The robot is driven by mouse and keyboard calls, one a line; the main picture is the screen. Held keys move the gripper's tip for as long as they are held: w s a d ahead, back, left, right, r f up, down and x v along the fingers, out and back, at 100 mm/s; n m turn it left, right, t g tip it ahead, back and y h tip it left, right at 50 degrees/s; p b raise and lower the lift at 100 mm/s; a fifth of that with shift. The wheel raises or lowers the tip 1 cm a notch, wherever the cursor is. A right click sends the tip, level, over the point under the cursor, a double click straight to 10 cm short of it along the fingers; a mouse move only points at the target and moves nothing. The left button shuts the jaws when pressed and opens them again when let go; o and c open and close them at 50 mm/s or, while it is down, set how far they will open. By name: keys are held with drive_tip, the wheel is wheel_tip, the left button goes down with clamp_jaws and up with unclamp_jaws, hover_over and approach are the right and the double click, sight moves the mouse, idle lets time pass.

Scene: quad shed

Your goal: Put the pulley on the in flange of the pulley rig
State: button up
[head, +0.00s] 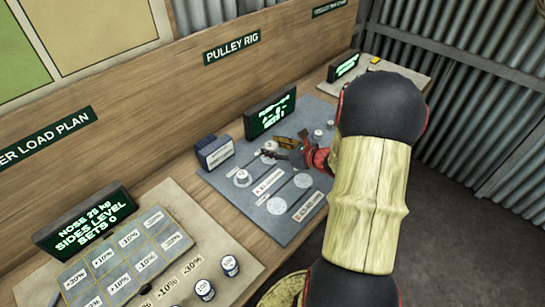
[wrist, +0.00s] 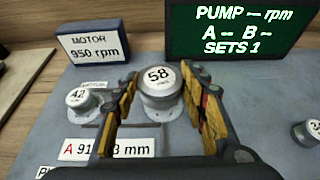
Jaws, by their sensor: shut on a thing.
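My gripper (wrist: 165,98) is shut on a grey metal pulley marked 58 (wrist: 158,82), with yellow-and-black finger pads on both sides of it. The pulley is upright; whether its base touches the panel is hidden. In the head view my gripper (head: 286,148) is over the back part of the blue-grey pulley rig panel (head: 225,183). A pulley marked 42 (wrist: 82,100) sits left of it by a MOTOR label. Two flat round discs, one nearer (head: 277,205) and one farther (head: 303,181), lie bare on the panel. I cannot read which is the in flange.
A motor box reading 950 rpm (wrist: 90,47) and a pump display (wrist: 240,30) stand behind. Another small pulley (wrist: 314,131) is at the right edge. The load plan board (head: 125,260) with weights lies at the near left. My arm covers the panel's right side.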

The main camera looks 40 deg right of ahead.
sight(273, 160)
drive_tip(key=shift+w+d+f, duration=0.1)
drive_tip(key=shift+w+f, duration=0.2)
drive_tip(key=shift+f, duration=0.1)
drive_tip(key=shift+w+d+f+b, duration=0.15)
drive_tip(key=shift+f+b, duration=0.35)
drive_tip(key=shift+f, duration=0.4)
drive_tip(key=shift+w+a+f+b, duration=0.1)
drive_tip(key=shift+f+b, duration=0.4)
drive_tip(key=shift+f, duration=0.35)
drive_tip(key=shift+f, duration=0.2)
drive_tip(key=o, duration=1.3)
drive_tip(key=shift+r, duration=0.15)
